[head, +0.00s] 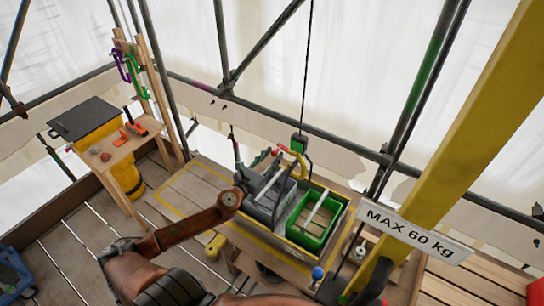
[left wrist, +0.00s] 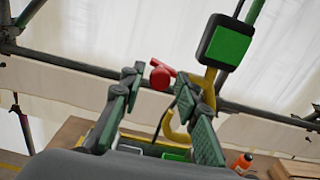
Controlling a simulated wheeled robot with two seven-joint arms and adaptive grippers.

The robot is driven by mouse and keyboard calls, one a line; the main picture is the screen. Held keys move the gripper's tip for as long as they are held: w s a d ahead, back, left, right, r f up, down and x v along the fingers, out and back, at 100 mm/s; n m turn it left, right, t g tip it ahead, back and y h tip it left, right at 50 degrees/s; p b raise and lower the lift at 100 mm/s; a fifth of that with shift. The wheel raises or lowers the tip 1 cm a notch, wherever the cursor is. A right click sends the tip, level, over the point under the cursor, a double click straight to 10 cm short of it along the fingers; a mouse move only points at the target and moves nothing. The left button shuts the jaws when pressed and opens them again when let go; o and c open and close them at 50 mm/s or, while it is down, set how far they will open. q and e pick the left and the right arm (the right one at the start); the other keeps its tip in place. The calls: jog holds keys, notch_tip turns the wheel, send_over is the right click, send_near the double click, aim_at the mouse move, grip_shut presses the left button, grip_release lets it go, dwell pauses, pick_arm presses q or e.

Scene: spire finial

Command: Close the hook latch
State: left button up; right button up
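The yellow hook (head: 299,166) hangs under a black and green block (head: 299,143) on a cable. In the left wrist view the hook (left wrist: 174,128) is partly hidden behind the right finger, below the block (left wrist: 229,43). A red rounded piece with a short bar (left wrist: 160,77), apparently the hook's latch, shows between the fingertips; whether the latch is open is unclear. My left gripper (head: 276,160) is beside the hook, on its left. Its fingers (left wrist: 162,92) are spread, with no visible contact on the red piece. My right gripper does not show.
A grey crate and a green bin (head: 311,222) stand below the hook. A yellow beam with a "MAX 60 kg" sign (head: 415,233) crosses at right. A wooden workbench (head: 120,147) and scaffold poles stand at left. An orange bottle (left wrist: 243,162) shows low right in the wrist view.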

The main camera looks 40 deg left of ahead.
pick_arm(q)
grip_shut()
